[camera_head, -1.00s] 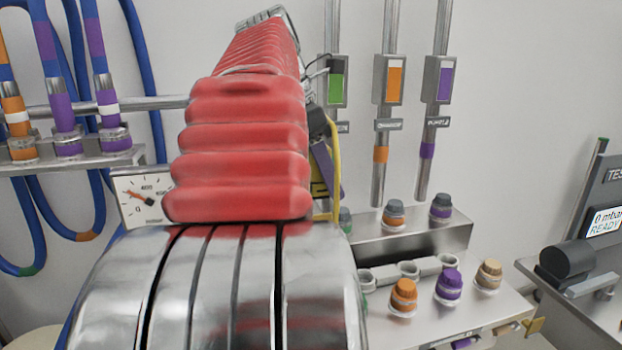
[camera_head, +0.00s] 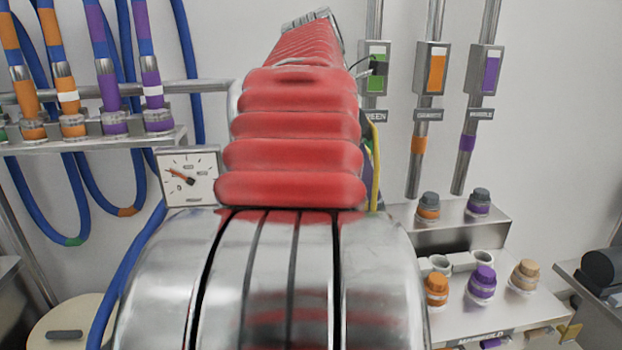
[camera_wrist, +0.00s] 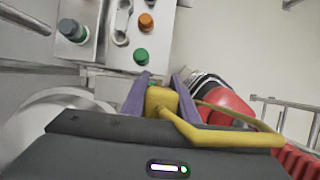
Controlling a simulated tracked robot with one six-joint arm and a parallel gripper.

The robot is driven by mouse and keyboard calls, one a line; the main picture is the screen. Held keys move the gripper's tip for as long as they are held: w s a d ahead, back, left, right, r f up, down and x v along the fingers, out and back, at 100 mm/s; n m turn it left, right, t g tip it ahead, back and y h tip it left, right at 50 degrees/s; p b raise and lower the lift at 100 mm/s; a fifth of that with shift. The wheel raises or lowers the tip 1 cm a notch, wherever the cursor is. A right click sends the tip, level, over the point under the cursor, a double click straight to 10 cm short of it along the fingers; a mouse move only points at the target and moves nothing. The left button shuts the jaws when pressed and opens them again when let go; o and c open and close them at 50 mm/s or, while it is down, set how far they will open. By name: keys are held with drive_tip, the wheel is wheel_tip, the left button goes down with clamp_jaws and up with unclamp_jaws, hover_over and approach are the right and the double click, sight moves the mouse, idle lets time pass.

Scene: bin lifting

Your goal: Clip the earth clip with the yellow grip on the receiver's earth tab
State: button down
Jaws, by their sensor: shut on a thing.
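In the wrist view my gripper (camera_wrist: 160,97) has two purple fingers shut on the yellow grip (camera_wrist: 161,102) of the earth clip. A yellow cable (camera_wrist: 225,138) bends away from the grip to the right; the clip's jaws are hidden or too small to make out. In the head view my red arm hides my gripper and the clip, and only a strip of yellow cable (camera_head: 376,165) shows at its right edge. I cannot make out the receiver's earth tab in either view.
A steel manifold (camera_head: 470,320) with orange, purple and tan caps stands at the right, below colour-marked pipes. A hose rack (camera_head: 90,145) and a pressure gauge (camera_head: 188,177) are at the left. A pale round lid (camera_head: 68,322) lies at the lower left.

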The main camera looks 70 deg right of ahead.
drive_tip(key=shift+f, duration=0.1)
drive_tip(key=shift+f, duration=1.05)
drive_tip(key=shift+f, duration=1.05)
idle(1.1)
drive_tip(key=c, duration=1.3)
unclamp_jaws()
drive_tip(key=shift+c, duration=0.2)
drive_tip(key=v, duration=1.3)
drive_tip(key=shift+w+r, duration=0.2)
drive_tip(key=shift+r, duration=0.1)
drive_tip(key=shift+a, duration=0.15)
